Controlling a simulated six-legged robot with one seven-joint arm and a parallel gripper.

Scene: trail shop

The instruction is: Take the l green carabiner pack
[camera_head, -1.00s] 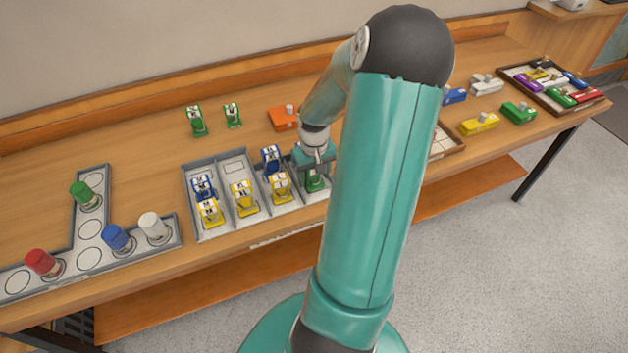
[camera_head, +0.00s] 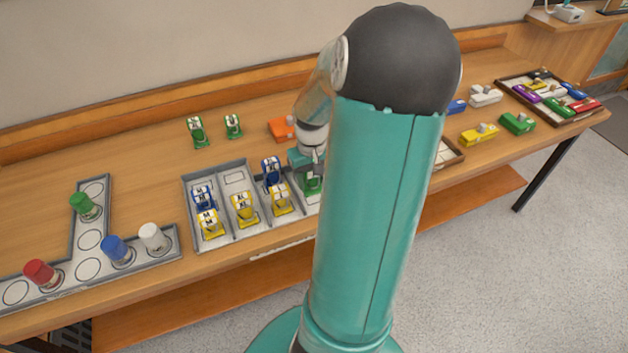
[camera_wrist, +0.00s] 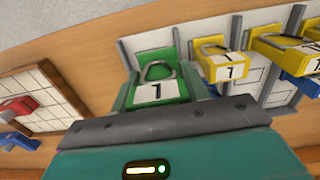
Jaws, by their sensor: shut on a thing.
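My gripper (camera_head: 311,166) is shut on a green carabiner pack (camera_head: 312,186) at the right end of the grey divided tray (camera_head: 238,238). In the wrist view the green pack (camera_wrist: 160,88) sits between the jaws of my gripper (camera_wrist: 165,108), its loop and a white label with one dark mark showing. I cannot tell whether the pack's base touches the tray. Two more green packs, one on the left (camera_head: 196,131) and one on the right (camera_head: 233,125), stand on the wooden table behind the tray. My arm hides the tray's right end in the head view.
Yellow packs (camera_head: 244,207) and blue packs (camera_head: 271,172) stand in the tray's other compartments, close beside the held pack. An orange item (camera_head: 281,128) lies behind my gripper.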

